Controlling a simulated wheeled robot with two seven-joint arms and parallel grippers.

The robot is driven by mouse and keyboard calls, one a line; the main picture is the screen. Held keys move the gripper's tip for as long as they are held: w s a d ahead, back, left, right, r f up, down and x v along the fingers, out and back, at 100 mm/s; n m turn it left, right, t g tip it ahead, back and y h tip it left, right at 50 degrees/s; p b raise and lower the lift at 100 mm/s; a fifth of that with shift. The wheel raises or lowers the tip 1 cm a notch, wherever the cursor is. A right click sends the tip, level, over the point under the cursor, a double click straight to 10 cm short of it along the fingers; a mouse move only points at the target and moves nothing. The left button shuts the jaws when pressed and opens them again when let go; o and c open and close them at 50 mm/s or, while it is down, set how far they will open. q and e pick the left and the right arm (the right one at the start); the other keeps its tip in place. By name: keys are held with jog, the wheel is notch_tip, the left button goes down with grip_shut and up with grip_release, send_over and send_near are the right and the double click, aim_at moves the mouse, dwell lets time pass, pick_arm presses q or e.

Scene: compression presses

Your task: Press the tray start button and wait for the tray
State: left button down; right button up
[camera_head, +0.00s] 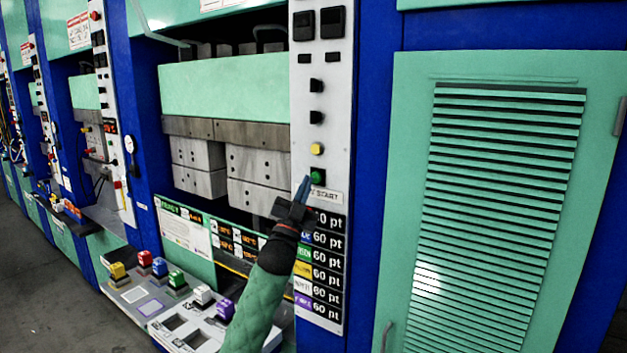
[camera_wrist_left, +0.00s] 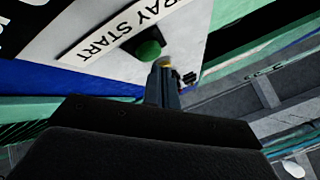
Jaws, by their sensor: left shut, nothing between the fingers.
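The green tray start button (camera_head: 317,177) sits low on the white control panel, just above a label ending in "START". My left gripper (camera_head: 303,188) is shut and empty, its fingertips just beside and below the button. In the left wrist view the green button (camera_wrist_left: 149,50) is right at the tips of my left gripper (camera_wrist_left: 163,68), beside the "TRAY START" label (camera_wrist_left: 110,38). I cannot tell whether the fingertips touch the button. My right gripper is not in view. No moving tray can be made out.
A yellow button (camera_head: 316,149) and black switches sit higher on the panel. A list of "60 pt" rows (camera_head: 326,256) is below. Colored blocks stand on a grey shelf (camera_head: 122,297) at lower left. A green louvered door (camera_head: 410,200) is to the right.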

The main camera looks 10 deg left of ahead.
dwell(0.3)
pick_arm(q)
jog(key=shift+w+d, duration=0.15)
jog(key=shift+w, duration=0.25)
dwell(0.5)
